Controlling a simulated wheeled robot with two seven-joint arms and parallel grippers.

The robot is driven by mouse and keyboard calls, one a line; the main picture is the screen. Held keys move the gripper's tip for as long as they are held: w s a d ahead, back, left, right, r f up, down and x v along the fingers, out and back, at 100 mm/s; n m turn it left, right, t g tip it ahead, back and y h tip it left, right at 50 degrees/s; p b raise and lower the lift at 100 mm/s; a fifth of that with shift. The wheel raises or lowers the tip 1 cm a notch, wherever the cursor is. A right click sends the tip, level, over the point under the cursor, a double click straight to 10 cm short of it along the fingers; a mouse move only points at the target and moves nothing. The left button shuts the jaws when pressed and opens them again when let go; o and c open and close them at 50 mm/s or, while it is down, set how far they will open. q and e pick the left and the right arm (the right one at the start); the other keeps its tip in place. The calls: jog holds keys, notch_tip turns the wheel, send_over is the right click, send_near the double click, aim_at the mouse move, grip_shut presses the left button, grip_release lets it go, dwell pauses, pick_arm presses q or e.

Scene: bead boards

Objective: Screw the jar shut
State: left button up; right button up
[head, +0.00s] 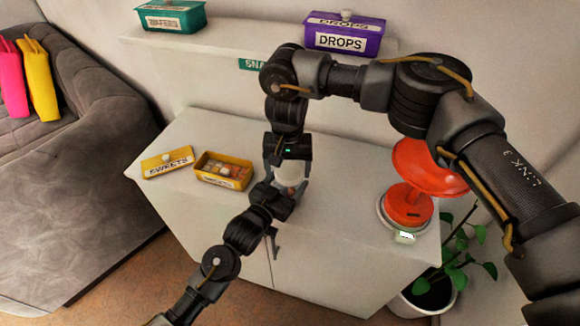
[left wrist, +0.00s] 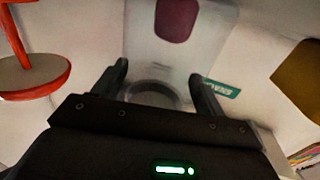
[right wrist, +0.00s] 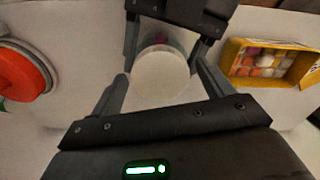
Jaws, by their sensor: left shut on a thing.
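The jar (left wrist: 180,60) stands on the white cabinet top, clear-walled with a dark red thing inside in the left wrist view. My left gripper (head: 291,188) is shut on the jar's body from the front. A round white lid (right wrist: 160,78) sits at the jar's top; whether it is seated or turned on the thread cannot be told. My right gripper (head: 289,163) points down over the jar. Its fingers straddle the lid in the right wrist view, with a gap on both sides. The arms hide much of the jar in the head view.
An open yellow box of sweets (head: 222,182) and its SWEETS lid (head: 168,162) lie left of the jar. A shelf behind holds a teal box (head: 171,16) and a purple DROPS box (head: 343,36).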

pick_arm(q)
jog(key=shift+f, duration=0.1)
pick_arm(e)
jog(key=shift+o, duration=0.7)
jog(key=shift+w, duration=0.1)
pick_arm(q)
jog(key=shift+s, duration=0.1)
pick_arm(e)
jog(key=shift+r, duration=0.3)
pick_arm(q)
jog(key=shift+d, duration=0.1)
pick_arm(e)
notch_tip(320, 180, up, 11)
jog(key=shift+r, duration=0.2)
pick_arm(q)
jog(key=o, duration=2)
jog(key=shift+c, duration=0.2)
jog(key=b+v, duration=0.2)
jog(key=v, duration=0.8)
jog(key=shift+s+a, duration=0.25)
jog(key=shift+a, duration=0.05)
pick_arm(e)
jog(key=shift+f, duration=1.2)
